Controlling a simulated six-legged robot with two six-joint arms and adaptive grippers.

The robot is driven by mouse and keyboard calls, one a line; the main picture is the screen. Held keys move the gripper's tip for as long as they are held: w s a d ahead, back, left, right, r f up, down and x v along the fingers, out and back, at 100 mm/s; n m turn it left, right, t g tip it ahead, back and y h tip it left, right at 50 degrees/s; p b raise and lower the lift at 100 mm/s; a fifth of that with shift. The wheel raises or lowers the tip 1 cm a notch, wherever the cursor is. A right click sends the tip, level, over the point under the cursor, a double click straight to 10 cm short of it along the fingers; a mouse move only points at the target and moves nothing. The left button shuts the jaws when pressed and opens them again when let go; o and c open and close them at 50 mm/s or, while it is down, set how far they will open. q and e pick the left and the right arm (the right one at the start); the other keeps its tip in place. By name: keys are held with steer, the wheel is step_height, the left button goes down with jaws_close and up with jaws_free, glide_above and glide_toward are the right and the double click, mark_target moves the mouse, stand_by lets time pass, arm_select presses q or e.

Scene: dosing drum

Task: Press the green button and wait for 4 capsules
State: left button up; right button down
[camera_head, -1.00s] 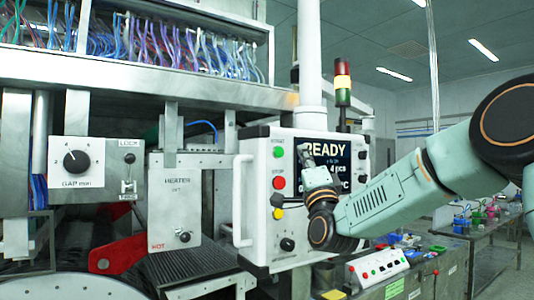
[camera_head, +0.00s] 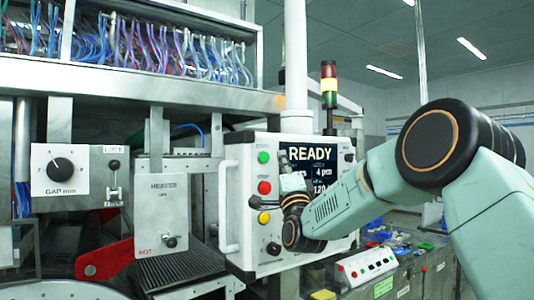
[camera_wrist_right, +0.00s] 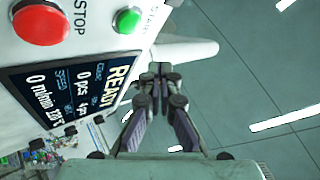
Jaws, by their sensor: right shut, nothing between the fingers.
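The green button (camera_head: 263,157) is at the upper left of a white control panel (camera_head: 246,215), above a red button. In the right wrist view the green button (camera_wrist_right: 128,19) is at the top, left of the finger line. The dark screen (camera_head: 320,154) reads READY; in the wrist view the screen (camera_wrist_right: 75,88) shows 0 pcs and 4 pcs. My right gripper (camera_head: 291,182) is in front of the screen's lower left, right of and below the green button. In the wrist view the right gripper (camera_wrist_right: 160,76) is shut, empty and apart from the button. No capsules are distinguishable. My left gripper is out of view.
The red STOP button (camera_head: 264,188), a yellow button (camera_head: 264,218) and a black knob (camera_head: 273,249) sit below. A white handle (camera_head: 229,206) lines the panel's left edge. A small button box (camera_head: 367,266) stands lower right.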

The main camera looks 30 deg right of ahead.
mark_target(272, 161)
steer(key=w, duration=0.3)
steer(key=shift+w+a, duration=0.3)
stand_by(0.9)
steer(key=shift+w, duration=0.1)
steer(key=shift+w+a+y, duration=0.1)
steer(key=shift+w+y, duration=0.1)
steer(key=shift+y, duration=0.1)
steer(key=shift+d, duration=0.2)
steer(key=shift+w+a, duration=0.15)
steer(key=shift+w, duration=0.1)
stand_by(0.4)
